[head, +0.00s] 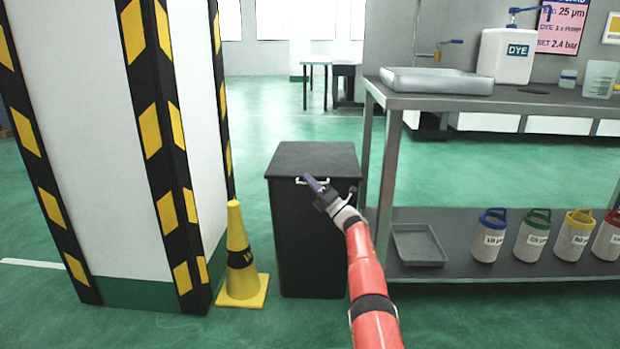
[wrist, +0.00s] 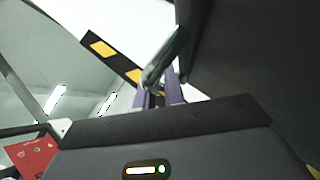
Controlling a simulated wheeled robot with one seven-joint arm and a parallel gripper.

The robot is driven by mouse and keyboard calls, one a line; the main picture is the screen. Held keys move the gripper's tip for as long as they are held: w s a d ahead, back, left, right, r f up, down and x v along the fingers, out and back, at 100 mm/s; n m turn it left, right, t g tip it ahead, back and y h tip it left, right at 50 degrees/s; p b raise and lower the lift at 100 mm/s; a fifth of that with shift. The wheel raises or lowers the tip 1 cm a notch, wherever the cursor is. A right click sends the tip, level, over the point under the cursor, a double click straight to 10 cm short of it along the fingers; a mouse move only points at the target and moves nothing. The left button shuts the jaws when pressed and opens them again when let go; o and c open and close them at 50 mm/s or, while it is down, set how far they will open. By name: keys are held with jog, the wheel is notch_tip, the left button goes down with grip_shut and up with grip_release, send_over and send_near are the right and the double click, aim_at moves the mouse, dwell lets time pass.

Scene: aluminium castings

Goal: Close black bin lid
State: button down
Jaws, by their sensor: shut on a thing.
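The black bin (head: 311,245) stands on the floor between a yellow cone and a metal bench. Its black lid (head: 315,160) lies flat across the top and looks down on the bin. A light handle (head: 303,181) sits at the lid's front edge. My gripper (head: 316,184) is at that handle, reaching from the lower right. In the wrist view my purple fingers (wrist: 160,97) are closed around a grey bar, which appears to be the handle. The large dark surface at the upper right of the wrist view seems to be part of the bin or lid.
A yellow cone (head: 240,262) stands close left of the bin, beside a striped pillar (head: 170,140). A metal bench (head: 480,100) is close on the right, with a tray (head: 418,244) and several lidded jars on its lower shelf. Green floor is open behind.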

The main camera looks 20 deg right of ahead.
jog(key=shift+s, duration=0.15)
jog(key=c, duration=1.8)
grip_release()
jog(key=shift+o, duration=0.2)
jog(key=shift+s+d+r+p, duration=0.1)
jog(key=shift+s+d+p, duration=0.05)
jog(key=shift+p, duration=0.6)
jog(key=shift+s+d+p, duration=0.1)
jog(key=shift+d+p, duration=0.05)
jog(key=shift+p, duration=0.4)
jog(key=p+v, duration=0.2)
jog(key=v, duration=0.5)
jog(key=shift+f, duration=0.25)
jog(key=shift+s, duration=0.1)
